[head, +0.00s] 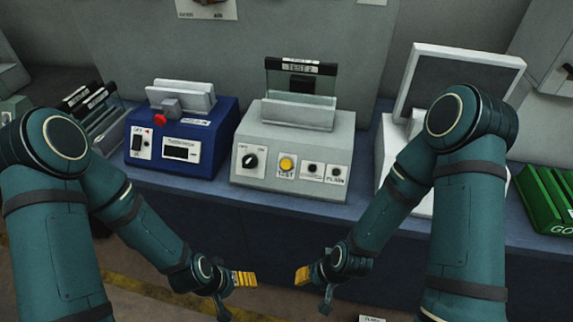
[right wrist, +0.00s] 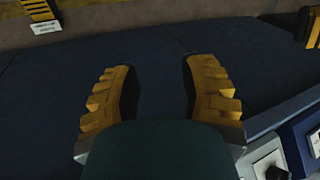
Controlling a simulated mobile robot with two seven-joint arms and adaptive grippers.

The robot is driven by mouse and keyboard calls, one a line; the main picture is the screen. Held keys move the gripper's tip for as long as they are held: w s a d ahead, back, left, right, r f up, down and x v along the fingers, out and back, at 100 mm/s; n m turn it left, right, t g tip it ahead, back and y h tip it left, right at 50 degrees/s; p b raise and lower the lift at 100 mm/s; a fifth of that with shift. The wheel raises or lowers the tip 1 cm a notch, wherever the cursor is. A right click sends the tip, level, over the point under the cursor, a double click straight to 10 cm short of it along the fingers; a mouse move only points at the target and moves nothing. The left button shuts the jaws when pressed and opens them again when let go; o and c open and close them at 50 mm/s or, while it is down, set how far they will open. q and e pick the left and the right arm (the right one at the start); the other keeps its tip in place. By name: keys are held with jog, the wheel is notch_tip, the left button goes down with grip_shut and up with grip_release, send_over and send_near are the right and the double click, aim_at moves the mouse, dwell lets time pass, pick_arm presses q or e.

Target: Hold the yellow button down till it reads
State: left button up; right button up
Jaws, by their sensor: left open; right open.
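The yellow button (head: 287,164) is on the front panel of the grey tester (head: 262,138), above a small label that reads TEST. A dark knob (head: 250,161) is to its left, and two small dark round parts are to its right. My left gripper (head: 243,284) is in front of and below the bench edge, open and empty, away from the button. My right gripper (head: 305,278) is low in front of the bench, also apart from the button. In the right wrist view its two yellow fingers (right wrist: 160,90) are spread with nothing between them.
A blue device (head: 182,138) with a red knob (head: 157,119) stands left of the tester. A monitor (head: 455,75) stands to the right, partly behind my right arm. A green tray (head: 548,200) is at the far right. The bench front strip is clear.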

grip_shut()
jog(key=c, duration=0.5)
grip_release()
jog(key=shift+c, duration=0.2)
